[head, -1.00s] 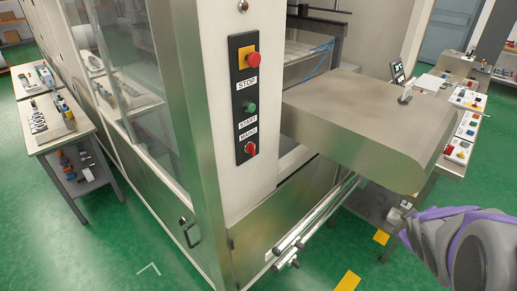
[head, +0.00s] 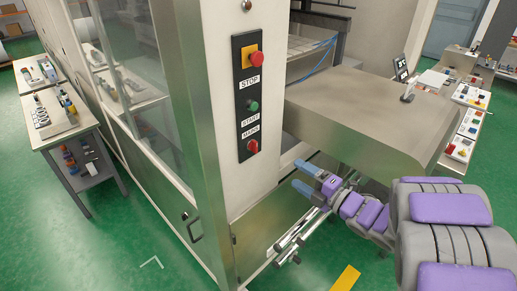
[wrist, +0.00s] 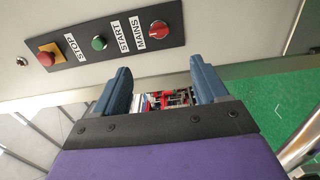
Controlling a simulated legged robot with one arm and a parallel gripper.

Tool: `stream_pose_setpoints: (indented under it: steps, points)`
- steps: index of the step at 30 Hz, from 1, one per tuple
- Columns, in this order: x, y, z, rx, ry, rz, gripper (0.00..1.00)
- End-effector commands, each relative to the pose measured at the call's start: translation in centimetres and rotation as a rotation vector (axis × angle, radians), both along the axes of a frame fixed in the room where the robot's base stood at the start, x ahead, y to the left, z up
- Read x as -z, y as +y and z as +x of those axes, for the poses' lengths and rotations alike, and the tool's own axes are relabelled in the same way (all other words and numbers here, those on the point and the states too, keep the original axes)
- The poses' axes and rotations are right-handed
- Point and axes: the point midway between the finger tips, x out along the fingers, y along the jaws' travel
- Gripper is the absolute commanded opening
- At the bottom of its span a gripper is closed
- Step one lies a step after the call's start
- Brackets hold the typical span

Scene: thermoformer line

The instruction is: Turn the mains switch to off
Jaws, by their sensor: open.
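The mains switch (head: 252,147) is a red round knob at the bottom of the black control panel (head: 239,120) on the machine's pale front. The MAINS label is just above it. In the wrist view the red switch (wrist: 159,29) shows a light pointer mark across its face. My gripper (head: 299,177) is open, its two blue fingers apart, to the right of and a little lower than the switch in the head view. In the wrist view my gripper (wrist: 160,68) is below the panel, pointing towards it, with a gap to the switch. Nothing hides the switch.
On the same panel are the green START button (head: 252,106) and the red STOP button (head: 257,59) on yellow. A metal conveyor bed (head: 350,115) juts out above my gripper at the right. Metal rails (head: 290,240) run below it.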

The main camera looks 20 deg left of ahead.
Motion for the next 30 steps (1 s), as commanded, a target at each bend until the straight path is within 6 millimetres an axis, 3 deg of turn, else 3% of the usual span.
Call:
stream_pose_setpoints:
  steps: [7, 24, 30]
  points:
    - [0.1, 2.3, 0.7, -0.009, -0.003, 0.004, 0.72]
    - [0.1, 12.1, 4.8, -0.007, -0.002, 0.004, 0.72]
    - [0.1, 14.7, 5.9, -0.005, -0.001, 0.003, 0.72]
